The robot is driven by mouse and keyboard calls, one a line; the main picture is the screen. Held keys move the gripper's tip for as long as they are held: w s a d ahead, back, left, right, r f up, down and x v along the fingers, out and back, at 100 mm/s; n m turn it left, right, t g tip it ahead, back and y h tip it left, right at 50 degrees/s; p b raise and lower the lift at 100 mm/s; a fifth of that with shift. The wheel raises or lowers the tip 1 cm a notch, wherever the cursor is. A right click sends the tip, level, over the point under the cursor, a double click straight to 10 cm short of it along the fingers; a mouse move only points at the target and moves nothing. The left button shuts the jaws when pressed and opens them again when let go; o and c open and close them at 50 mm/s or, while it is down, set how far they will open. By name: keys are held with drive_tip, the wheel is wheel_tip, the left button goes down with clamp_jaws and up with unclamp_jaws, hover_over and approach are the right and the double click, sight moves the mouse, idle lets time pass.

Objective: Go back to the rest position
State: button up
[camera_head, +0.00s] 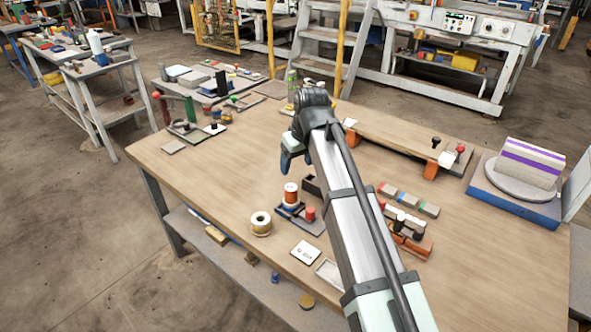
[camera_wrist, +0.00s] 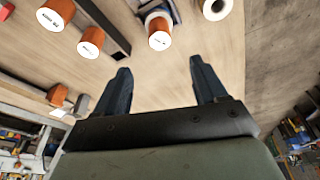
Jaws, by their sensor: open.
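My arm reaches from the lower right over the wooden workbench (camera_head: 240,165). My gripper (camera_head: 287,163) hangs above the middle of the bench, pointing down, partly hidden by my wrist. In the wrist view my gripper (camera_wrist: 160,70) shows two dark fingers spread apart with nothing between them. Wood surface lies beyond the fingertips.
A spool (camera_head: 260,223) and an orange spool on a stand (camera_head: 291,194) stand in front of my gripper. Orange cylinders (camera_wrist: 90,42) show in the wrist view. A block on a turntable (camera_head: 527,163) sits at right.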

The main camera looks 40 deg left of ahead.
drive_tip(key=shift+d+r, duration=0.1)
drive_tip(key=shift+r, duration=0.3)
idle(0.3)
